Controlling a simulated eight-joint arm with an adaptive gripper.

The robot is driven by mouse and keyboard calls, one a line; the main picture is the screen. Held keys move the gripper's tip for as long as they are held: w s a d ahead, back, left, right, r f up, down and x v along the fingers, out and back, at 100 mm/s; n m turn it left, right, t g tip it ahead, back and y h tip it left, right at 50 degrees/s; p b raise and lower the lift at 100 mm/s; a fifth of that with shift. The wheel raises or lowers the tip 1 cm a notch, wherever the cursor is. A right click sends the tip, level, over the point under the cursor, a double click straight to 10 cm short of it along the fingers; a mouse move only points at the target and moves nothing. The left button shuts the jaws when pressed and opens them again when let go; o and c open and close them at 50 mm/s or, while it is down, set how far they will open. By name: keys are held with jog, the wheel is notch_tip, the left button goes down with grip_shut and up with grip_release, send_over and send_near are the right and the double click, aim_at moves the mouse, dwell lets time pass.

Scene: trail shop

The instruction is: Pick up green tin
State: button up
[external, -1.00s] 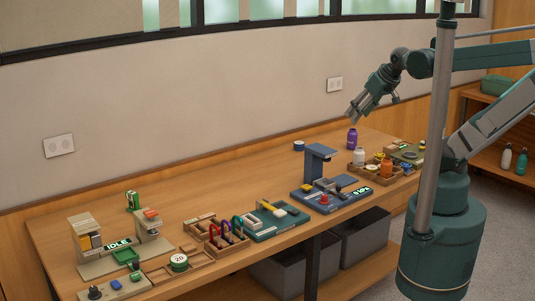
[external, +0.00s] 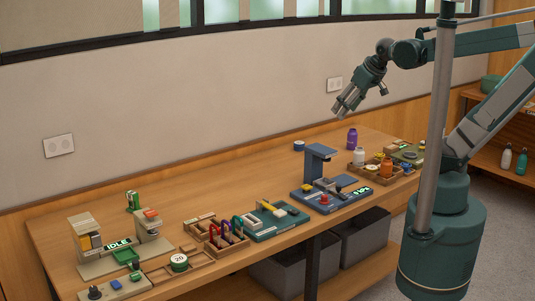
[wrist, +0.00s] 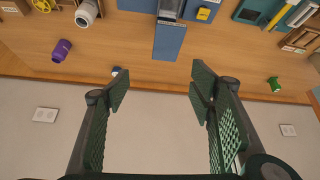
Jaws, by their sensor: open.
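A small green tin (external: 133,201) stands at the back left of the wooden bench, near the wall. In the wrist view the green tin (wrist: 274,84) shows at the right, close to the bench's wall edge. My gripper (external: 339,111) is high above the back right of the bench, well apart from the tin and to its right. In the wrist view my gripper (wrist: 158,82) has its two fingers wide apart, with nothing between them.
A blue stand (external: 318,165), purple bottle (external: 352,139), white bottle (external: 359,156) and dark blue round item (external: 299,146) are on the right half. A beige station (external: 99,250) is in front of the tin. The bench between tin and stand is clear along the wall.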

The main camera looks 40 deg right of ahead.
jog(key=w+a+f+n+g+y, duration=0.15)
jog(key=w+a+n, duration=0.4)
jog(key=a, duration=1.45)
jog(key=w+a+f+n+g, duration=0.1)
jog(key=w+a+n+g, duration=0.45)
jog(key=a, duration=1.35)
jog(key=s+a+f+n, duration=0.1)
jog(key=s+a+f, duration=0.4)
jog(key=a, duration=0.7)
jog(key=s+a+f+n+h+p, duration=0.1)
jog(key=s+a+f, duration=0.4)
jog(key=a, duration=0.8)
jog(key=s+a+f+n+h, duration=0.1)
jog(key=s+a+f+n, duration=0.2)
jog(key=s+a+f, duration=0.3)
jog(key=shift+a+f, duration=0.75)
jog(key=shift+a, duration=0.5)
jog(key=shift+a+f, duration=0.8)
jog(key=shift+a, duration=0.4)
jog(key=shift+a+f, duration=0.75)
jog(key=shift+a, duration=0.5)
jog(key=shift+s+a+f+n, duration=0.3)
jog(key=shift+f, duration=0.05)
